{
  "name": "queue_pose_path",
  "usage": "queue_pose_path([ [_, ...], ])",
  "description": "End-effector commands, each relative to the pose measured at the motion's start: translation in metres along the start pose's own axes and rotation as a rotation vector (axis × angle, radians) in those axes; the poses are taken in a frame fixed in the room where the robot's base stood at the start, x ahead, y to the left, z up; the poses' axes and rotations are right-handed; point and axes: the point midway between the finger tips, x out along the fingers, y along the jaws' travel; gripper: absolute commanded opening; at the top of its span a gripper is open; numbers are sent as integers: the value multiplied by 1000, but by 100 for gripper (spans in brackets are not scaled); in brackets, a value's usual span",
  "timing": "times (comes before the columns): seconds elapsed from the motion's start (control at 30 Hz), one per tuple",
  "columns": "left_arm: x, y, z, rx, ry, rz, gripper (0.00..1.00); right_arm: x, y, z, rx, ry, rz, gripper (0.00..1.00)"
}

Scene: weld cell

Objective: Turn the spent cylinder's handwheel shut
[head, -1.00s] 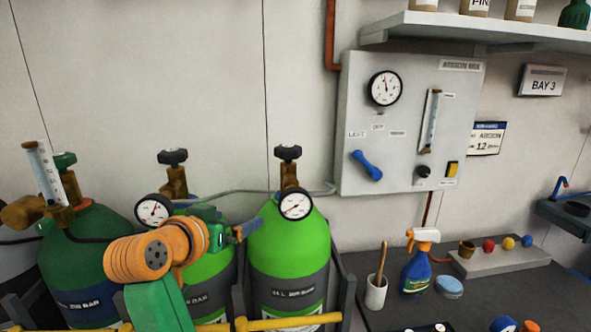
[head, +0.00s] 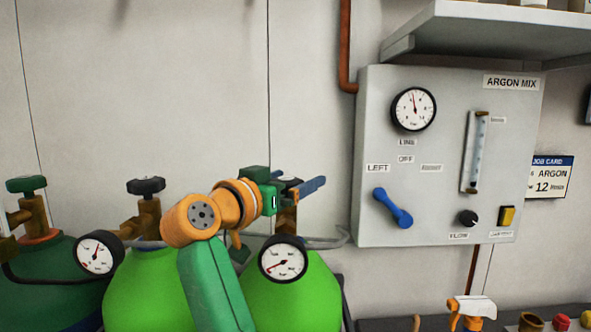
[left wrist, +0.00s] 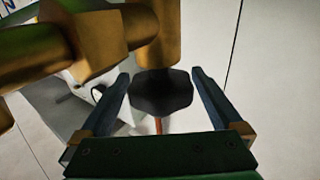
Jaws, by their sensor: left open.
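Two light green cylinders stand at the lower left in the head view, a middle one (head: 150,290) and a right one (head: 318,300). The right one's gauge (head: 283,258) has its needle toward the lower left. The middle one's gauge (head: 97,253) also faces me, and its black handwheel (head: 146,186) is in plain view. My left gripper (head: 302,187) is at the top of the right cylinder's brass valve (head: 286,216) and hides its handwheel in the head view. In the left wrist view, a black handwheel (left wrist: 162,92) shows between the open fingers, with no clear grip on it.
A grey panel (head: 370,225) marked ARGON MIX is on the wall to the right, with a blue lever (head: 392,208) whose upper end is toward LEFT. A dark green cylinder (head: 45,275) stands at far left. A grey hose (head: 335,240) runs behind the valves. A shelf (head: 480,30) overhangs the panel.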

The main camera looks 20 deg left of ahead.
Motion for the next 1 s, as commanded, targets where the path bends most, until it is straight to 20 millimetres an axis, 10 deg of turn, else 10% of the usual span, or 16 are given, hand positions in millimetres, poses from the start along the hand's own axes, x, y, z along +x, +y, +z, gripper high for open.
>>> queue_pose_path([
  [0.27, 6, 0, 2, -1, 0, -1, 100, -2, 1, -3, 0, 5, 1, 50],
  [0.6, 6, 0, 1, 0, 0, -1, 18, -2, 1, -4, 0, 7, 1, 50],
  [1.0, 6, 2, 1, 0, -3, 115, 18, -4, 1, -4, 0, 8, 1, 50],
])
